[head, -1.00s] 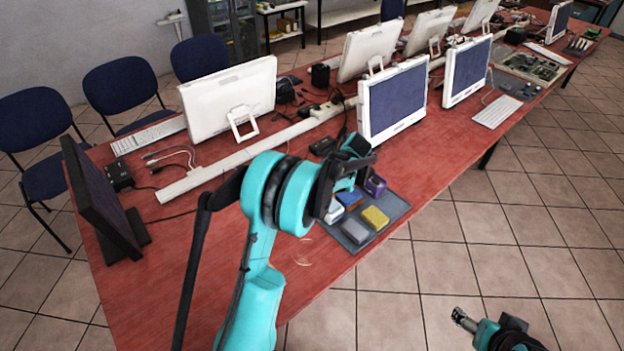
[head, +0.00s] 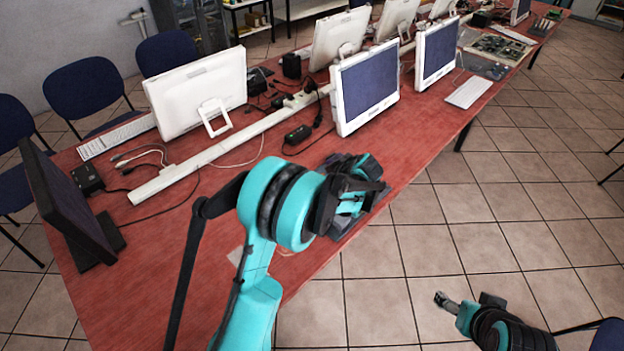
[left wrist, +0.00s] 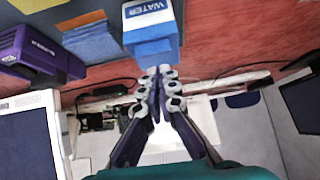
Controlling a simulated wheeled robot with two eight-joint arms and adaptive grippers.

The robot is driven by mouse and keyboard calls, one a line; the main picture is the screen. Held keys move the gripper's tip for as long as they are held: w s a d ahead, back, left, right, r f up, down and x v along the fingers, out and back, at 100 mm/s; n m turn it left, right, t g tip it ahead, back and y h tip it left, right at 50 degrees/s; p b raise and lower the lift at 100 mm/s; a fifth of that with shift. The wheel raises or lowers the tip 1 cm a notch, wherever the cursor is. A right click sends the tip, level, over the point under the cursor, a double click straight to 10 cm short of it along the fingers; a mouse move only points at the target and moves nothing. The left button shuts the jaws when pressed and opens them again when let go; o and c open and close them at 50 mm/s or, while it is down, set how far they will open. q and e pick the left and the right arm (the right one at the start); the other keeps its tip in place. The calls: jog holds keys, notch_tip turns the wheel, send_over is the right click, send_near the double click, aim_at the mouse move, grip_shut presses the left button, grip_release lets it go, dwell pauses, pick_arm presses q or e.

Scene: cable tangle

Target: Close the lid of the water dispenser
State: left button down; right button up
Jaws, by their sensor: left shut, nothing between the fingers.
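The water dispenser (left wrist: 152,32) is a small blue and white box marked WATER at the top middle of the left wrist view. I cannot tell its lid's angle. My left gripper (left wrist: 158,72) is shut and empty, its fingertips close below the dispenser in that view; I cannot tell whether they touch. In the head view my left gripper and wrist (head: 352,190) are over the small items at the table's front edge and hide the dispenser. My right gripper (head: 440,298) is over the floor at the lower right, away from the table; its jaws are too small to read.
The red table (head: 130,290) also carries a white monitor (head: 366,88), a dark monitor (head: 70,200) and cables. The table's front left is clear.

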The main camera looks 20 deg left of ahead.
pick_arm(q)
jog(key=shift+s+d+f+b, duration=0.3)
jog(key=shift+d+f+b, duration=0.2)
jog(key=shift+f, duration=0.4)
jog(key=shift+s+d+f+b, duration=0.25)
jog(key=shift+d+f+b, duration=0.25)
jog(key=shift+f, duration=0.35)
jog(key=shift+w+f, duration=0.1)
jog(key=shift+f, duration=0.1)
jog(key=shift+r, duration=0.1)
